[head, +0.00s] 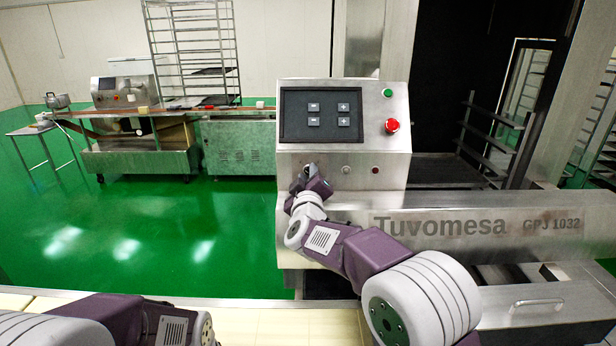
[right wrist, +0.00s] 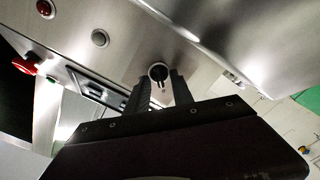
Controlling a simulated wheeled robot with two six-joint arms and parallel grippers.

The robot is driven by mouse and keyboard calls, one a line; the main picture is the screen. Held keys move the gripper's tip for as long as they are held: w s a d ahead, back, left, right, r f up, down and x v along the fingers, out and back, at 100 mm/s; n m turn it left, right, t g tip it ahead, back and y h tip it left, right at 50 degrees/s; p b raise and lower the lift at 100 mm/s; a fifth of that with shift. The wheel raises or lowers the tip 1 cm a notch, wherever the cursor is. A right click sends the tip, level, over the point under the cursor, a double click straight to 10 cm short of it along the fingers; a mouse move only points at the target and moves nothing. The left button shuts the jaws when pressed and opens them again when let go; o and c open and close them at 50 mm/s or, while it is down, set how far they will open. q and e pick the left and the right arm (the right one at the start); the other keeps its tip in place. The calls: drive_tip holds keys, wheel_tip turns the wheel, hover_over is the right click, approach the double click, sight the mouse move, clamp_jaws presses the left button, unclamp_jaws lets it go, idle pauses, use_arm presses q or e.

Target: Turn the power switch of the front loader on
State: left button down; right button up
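The front loader (head: 396,150) is a steel machine marked "Tuvomesa GPJ 1032". Its power switch (right wrist: 158,72) is a small round dark knob with a light rim on the lower left of the panel. In the head view my right gripper (head: 309,174) is at the panel and mostly covers the switch. In the right wrist view my right gripper (right wrist: 161,82) is open, its two dark fingers apart on either side of the knob. I cannot tell whether they touch it. My left arm shows at the lower left, but its gripper is out of view.
A grey button (head: 346,169) and a red light (head: 375,170) sit right of the switch. Above are a dark keypad display (head: 321,114), a green button (head: 387,93) and a red emergency button (head: 392,126). Green floor is open at left; a conveyor machine (head: 130,150) stands behind.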

clamp_jaws()
drive_tip(key=shift+m, duration=0.3)
drive_tip(key=m, duration=0.3)
drive_tip(key=shift+r+m+p, duration=0.1)
drive_tip(key=shift+m+p, duration=0.2)
drive_tip(key=m, duration=0.3)
drive_tip(key=shift+d+m, duration=0.15)
drive_tip(key=shift+m, duration=0.15)
drive_tip(key=m+b, duration=0.1)
drive_tip(key=m, duration=0.3)
drive_tip(key=shift+d+b, duration=0.1)
drive_tip(key=shift+b, duration=0.25)
drive_tip(key=m+b, duration=0.2)
drive_tip(key=m, duration=0.4)
drive_tip(key=shift+d, duration=0.1)
